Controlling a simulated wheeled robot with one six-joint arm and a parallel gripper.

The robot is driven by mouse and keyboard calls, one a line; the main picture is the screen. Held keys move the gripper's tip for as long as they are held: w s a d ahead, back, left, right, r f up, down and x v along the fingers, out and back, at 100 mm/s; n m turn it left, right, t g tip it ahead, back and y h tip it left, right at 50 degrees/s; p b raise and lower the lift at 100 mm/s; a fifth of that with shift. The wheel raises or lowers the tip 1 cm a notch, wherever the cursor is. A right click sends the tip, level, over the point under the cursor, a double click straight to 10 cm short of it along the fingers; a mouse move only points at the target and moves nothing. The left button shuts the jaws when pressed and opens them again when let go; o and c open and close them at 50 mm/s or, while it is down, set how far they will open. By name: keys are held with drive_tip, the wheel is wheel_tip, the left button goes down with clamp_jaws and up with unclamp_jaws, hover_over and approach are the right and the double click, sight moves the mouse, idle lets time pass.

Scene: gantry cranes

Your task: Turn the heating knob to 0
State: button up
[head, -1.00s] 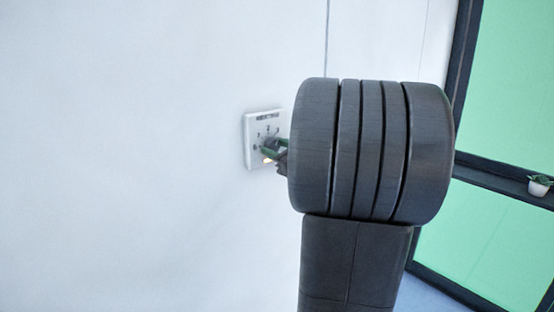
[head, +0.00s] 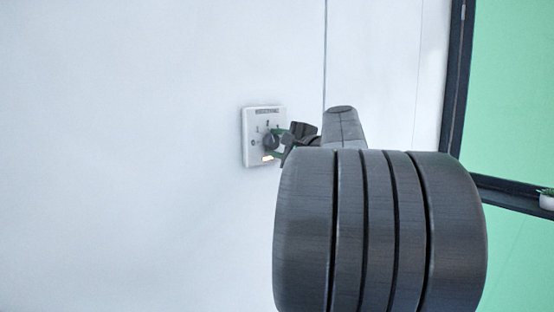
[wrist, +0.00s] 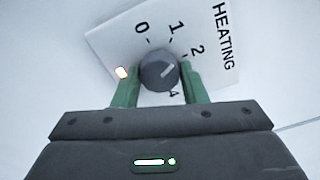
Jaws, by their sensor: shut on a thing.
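The heating knob (wrist: 157,78) is round and dark grey with a light pointer line. In the wrist view the line points up and right, roughly at the 2. It sits on a white panel (wrist: 118,43) marked HEATING, with 0, 1, 2 and 4 readable; the right finger seems to cover the 3. My gripper (wrist: 160,70) has its green fingers on either side of the knob, shut on it. The head view shows the panel (head: 249,125) on the wall, with the knob (head: 270,142) and my gripper (head: 279,143) at it from the right.
A small orange light (wrist: 122,72) glows on the panel. The white wall (head: 120,150) around it is bare.

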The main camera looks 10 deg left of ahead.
drive_tip(key=n+b, duration=0.3)
drive_tip(key=b, duration=0.1)
drive_tip(key=shift+f+n, duration=0.25)
drive_tip(key=shift+n, duration=0.15)
drive_tip(key=n+b, duration=0.3)
drive_tip(key=shift+n+b, duration=0.3)
drive_tip(key=n+b, duration=0.4)
drive_tip(key=n, duration=0.1)
drive_tip(key=shift+r, duration=0.3)
drive_tip(key=o, duration=1)
drive_tip(key=shift+c, duration=0.2)
drive_tip(key=shift+s, duration=0.1)
drive_tip(key=v, duration=1.3)
drive_tip(key=shift+s+d+b, duration=0.2)
drive_tip(key=shift+d+b, duration=0.05)
drive_tip(key=shift+b, duration=0.05)
